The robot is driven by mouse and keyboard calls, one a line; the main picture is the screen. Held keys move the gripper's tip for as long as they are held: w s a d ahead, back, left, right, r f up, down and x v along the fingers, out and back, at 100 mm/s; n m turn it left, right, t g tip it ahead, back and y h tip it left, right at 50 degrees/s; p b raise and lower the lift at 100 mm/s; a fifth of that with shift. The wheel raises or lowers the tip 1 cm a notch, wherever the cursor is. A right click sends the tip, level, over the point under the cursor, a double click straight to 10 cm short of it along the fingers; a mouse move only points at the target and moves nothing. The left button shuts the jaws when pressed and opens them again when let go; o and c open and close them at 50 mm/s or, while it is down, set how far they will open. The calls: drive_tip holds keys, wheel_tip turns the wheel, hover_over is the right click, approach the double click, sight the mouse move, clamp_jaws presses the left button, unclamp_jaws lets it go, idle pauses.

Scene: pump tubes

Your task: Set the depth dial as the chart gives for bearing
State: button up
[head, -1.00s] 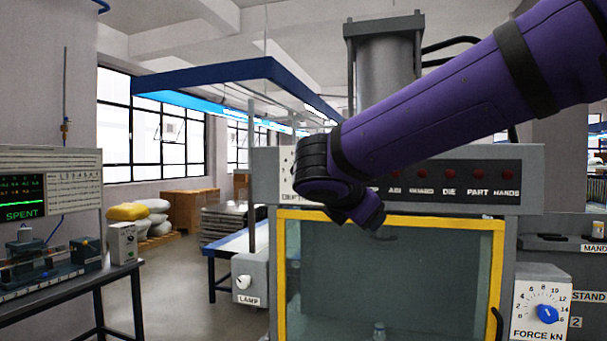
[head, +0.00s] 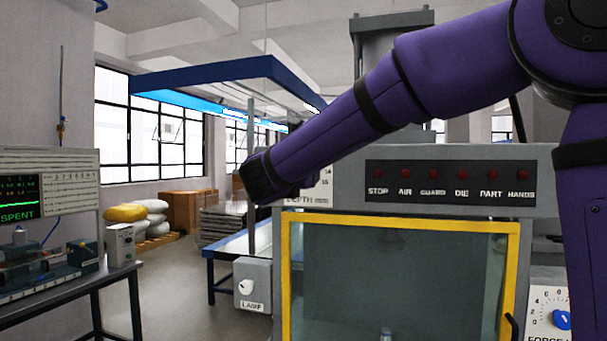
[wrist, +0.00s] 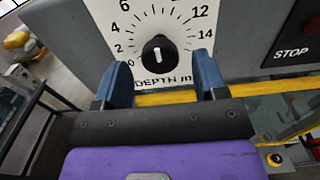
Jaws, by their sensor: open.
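The depth dial (wrist: 158,54) is a black round knob on a white scale plate in the wrist view. Its white mark points about straight up, between the printed 6 and 12; the numbers at the top are cut off. My gripper (wrist: 161,70) is open, with one blue finger on each side of the dial's lower part. The fingers look clear of the knob, but I cannot tell the depth gap. In the head view the DEPTH plate (head: 319,190) is mostly hidden by my purple arm. I see no readable chart for bearing.
A panel of red lamps (head: 450,183) is right of the plate. A yellow-framed guard (head: 400,220) stands below. A LAMP switch (head: 247,287) is lower left, a FORCE dial (head: 561,319) lower right. A SPENT screen (head: 18,198) is at far left.

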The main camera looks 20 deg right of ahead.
drive_tip(key=shift+x, duration=1.45)
drive_tip(key=c, duration=0.9)
